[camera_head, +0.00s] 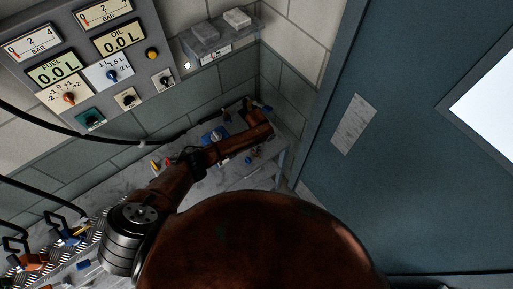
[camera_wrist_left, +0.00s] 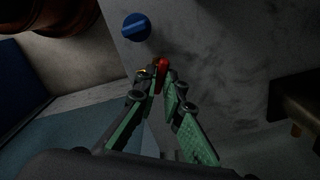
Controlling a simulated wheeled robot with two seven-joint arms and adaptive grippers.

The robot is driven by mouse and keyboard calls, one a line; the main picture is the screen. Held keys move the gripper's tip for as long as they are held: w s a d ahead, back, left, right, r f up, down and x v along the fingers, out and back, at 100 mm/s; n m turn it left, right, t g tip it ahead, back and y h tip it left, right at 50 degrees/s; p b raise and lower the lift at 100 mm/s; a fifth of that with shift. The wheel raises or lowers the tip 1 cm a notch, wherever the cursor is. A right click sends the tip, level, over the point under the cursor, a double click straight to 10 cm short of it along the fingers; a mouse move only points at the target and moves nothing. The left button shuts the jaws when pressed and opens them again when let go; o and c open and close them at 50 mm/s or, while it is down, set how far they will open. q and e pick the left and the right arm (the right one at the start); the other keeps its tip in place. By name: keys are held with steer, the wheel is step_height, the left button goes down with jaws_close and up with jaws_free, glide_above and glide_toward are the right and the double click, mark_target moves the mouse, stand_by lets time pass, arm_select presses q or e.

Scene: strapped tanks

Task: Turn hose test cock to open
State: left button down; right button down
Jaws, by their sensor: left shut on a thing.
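My left arm reaches from the lower left across the bench in the head view. Its gripper is small and dark there, largely hidden behind the arm. In the left wrist view my left gripper (camera_wrist_left: 157,75), with green pads, has its fingertips closed on a small red handle (camera_wrist_left: 161,65). A little brass shows beside the tips. I cannot tell whether this is the hose test cock or how far it is turned. A round blue knob (camera_wrist_left: 136,27) sits on the grey surface just beyond the fingertips. My right gripper is not in view.
A grey panel with gauges and knobs (camera_head: 110,73) hangs on the tiled wall above the bench. A grey box (camera_head: 218,38) is beside it. A blue-grey door (camera_head: 400,160) stands at the right. Black hoses (camera_head: 60,127) and small fittings (camera_head: 70,228) lie at the left.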

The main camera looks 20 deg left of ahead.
arm_select(q)
steer(key=n+p, duration=0.1)
steer(key=n, duration=0.3)
steer(key=shift+s+p, duration=0.1)
steer(key=shift+p, duration=0.2)
steer(key=shift+n+p, duration=0.3)
steer(key=shift+n, duration=0.7)
steer(key=c, duration=2)
jaws_free()
steer(key=shift+c, duration=0.2)
step_height(320, 180, up, 12)
